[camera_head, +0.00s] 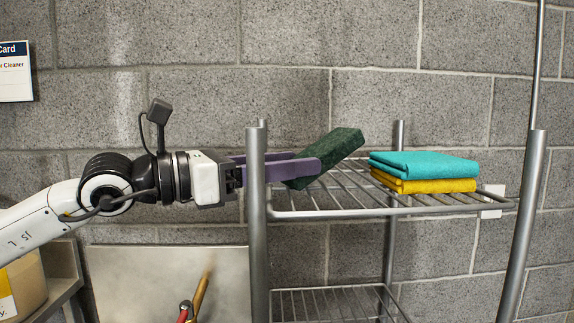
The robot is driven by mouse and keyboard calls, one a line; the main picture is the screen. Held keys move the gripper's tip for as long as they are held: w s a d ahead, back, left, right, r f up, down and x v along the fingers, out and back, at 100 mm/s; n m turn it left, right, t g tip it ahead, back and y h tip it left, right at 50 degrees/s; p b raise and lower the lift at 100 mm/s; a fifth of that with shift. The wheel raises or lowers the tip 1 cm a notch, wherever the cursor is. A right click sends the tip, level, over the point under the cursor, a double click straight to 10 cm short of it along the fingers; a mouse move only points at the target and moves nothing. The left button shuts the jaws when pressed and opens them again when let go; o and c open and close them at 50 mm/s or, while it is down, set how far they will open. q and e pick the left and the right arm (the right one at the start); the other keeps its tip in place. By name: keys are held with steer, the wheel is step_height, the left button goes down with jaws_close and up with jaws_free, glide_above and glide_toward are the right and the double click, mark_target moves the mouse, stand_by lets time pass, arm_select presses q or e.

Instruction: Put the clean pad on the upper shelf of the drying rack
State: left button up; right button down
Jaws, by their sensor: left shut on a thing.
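A dark green pad (334,153) is held in my left gripper (308,170), which is shut on it. The pad is tilted, its right end higher than its left. It is over the left part of the drying rack's upper shelf (345,203); I cannot tell whether its lower edge touches the wires. My left arm comes in from the left, and the rack's front left post (257,220) hides part of the gripper. My right gripper is not in view.
A folded teal cloth (425,163) lies on a folded yellow cloth (425,185) on the right of the upper shelf. A lower wire shelf (330,303) is below. Metal posts stand at the corners, including the front right post (524,225). A block wall is behind.

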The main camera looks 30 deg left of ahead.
arm_select(q)
steer(key=shift+f, duration=0.1)
steer(key=o, duration=1.2)
steer(key=shift+f, duration=0.15)
steer(key=shift+c, duration=0.2)
steer(key=o, duration=0.4)
steer(key=shift+o, duration=0.2)
steer(key=shift+r, duration=0.4)
steer(key=b+v, duration=0.4)
steer(key=v, duration=0.8)
steer(key=shift+f+b, duration=0.2)
steer(key=shift+b, duration=0.2)
